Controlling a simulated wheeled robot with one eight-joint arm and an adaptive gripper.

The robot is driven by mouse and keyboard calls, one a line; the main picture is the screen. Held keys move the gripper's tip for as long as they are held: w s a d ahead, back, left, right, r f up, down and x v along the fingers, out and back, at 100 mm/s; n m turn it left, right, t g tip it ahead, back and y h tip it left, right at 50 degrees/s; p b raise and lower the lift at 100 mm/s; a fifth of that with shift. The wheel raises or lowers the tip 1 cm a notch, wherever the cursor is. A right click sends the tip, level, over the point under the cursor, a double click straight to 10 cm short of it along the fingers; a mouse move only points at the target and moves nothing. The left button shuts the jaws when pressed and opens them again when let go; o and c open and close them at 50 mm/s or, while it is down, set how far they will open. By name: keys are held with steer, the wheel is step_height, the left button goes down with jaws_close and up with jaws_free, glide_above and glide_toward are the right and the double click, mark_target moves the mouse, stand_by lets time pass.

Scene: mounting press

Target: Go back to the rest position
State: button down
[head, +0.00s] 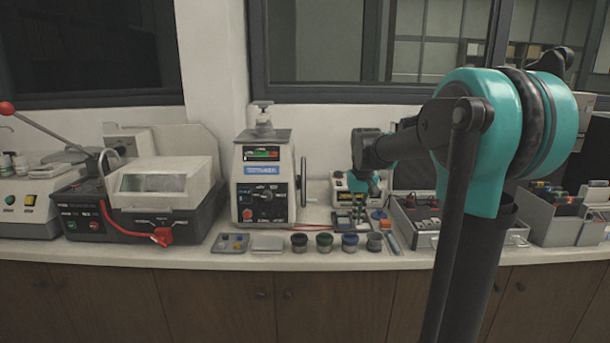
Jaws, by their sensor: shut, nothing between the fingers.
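My arm rises at the right of the head view, with a large teal joint and dark links reaching away over the counter. Its far teal wrist part shows beyond the dark link, above the counter right of the mounting press (264,180). My gripper's fingers cannot be made out; they seem hidden behind the arm or lost among the small things there. The press is a pale upright box with a small display, a blue label, a dark control panel and a knob on top. It stands apart from my arm.
A cutting machine (160,183) with a pale hood and red-handled lever stands left. Several small jars (324,242) and a flat tray (231,243) line the counter's front. An open grey case (425,236) and a box of bottles (552,217) stand right. Windows and wall are behind.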

steer(key=s+d+f+t, duration=0.1)
steer(key=s+f, duration=0.8)
steer(key=s, duration=0.3)
steer(key=s+d+f+t, duration=0.1)
steer(key=s+f+t, duration=0.1)
steer(key=s+f, duration=0.6)
steer(key=s, duration=0.4)
steer(key=shift+s+d+f, duration=0.2)
steer(key=shift+d+f, duration=0.1)
steer(key=shift+f, duration=0.1)
steer(key=c, duration=2.3)
jaws_free()
